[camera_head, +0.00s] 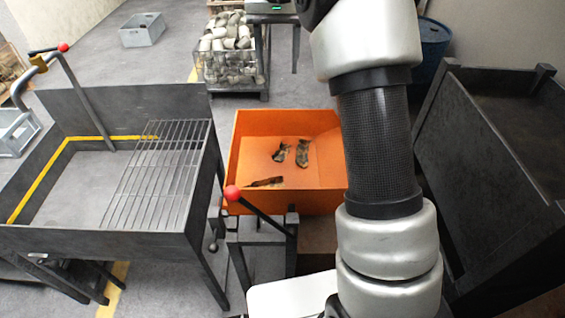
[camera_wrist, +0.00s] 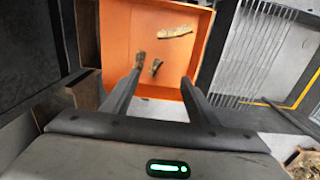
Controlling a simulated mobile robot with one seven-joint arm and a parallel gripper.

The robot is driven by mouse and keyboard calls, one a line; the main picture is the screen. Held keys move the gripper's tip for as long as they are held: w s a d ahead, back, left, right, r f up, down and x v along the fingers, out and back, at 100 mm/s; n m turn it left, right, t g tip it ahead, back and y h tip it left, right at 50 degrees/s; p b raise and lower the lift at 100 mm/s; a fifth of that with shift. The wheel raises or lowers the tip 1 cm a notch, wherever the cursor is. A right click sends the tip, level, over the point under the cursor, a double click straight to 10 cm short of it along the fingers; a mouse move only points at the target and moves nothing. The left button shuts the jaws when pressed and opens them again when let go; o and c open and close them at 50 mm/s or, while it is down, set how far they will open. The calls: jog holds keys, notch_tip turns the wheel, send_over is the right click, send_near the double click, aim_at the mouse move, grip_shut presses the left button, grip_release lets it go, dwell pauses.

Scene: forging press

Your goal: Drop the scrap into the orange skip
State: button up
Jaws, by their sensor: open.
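In the head view my arm hides the skip's right edge, and my gripper cannot be made out.
A grey walled table (camera_head: 60,235) with a wire grate (camera_head: 160,180) stands left of the skip. A red-knobbed lever (camera_head: 233,193) rises before the skip. A dark steel container (camera_head: 480,180) stands at right. A bin of pale pieces (camera_head: 230,75) and a blue drum (camera_head: 432,45) stand behind.

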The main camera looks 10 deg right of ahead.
notch_tip(320, 180, up, 8)
jog(key=p, duration=0.1)
dwell(0.4)
jog(key=s+d+r+n+t, duration=0.1)
jog(key=s+r+t, duration=0.25)
jog(key=s, duration=1.25)
jog(key=s+f+t, duration=0.1)
jog(key=s+f, duration=0.3)
jog(key=s, duration=0.4)
jog(key=s+f+n+t, duration=0.1)
jog(key=s+f, duration=0.3)
jog(key=s, duration=0.4)
jog(key=shift+f, duration=0.35)
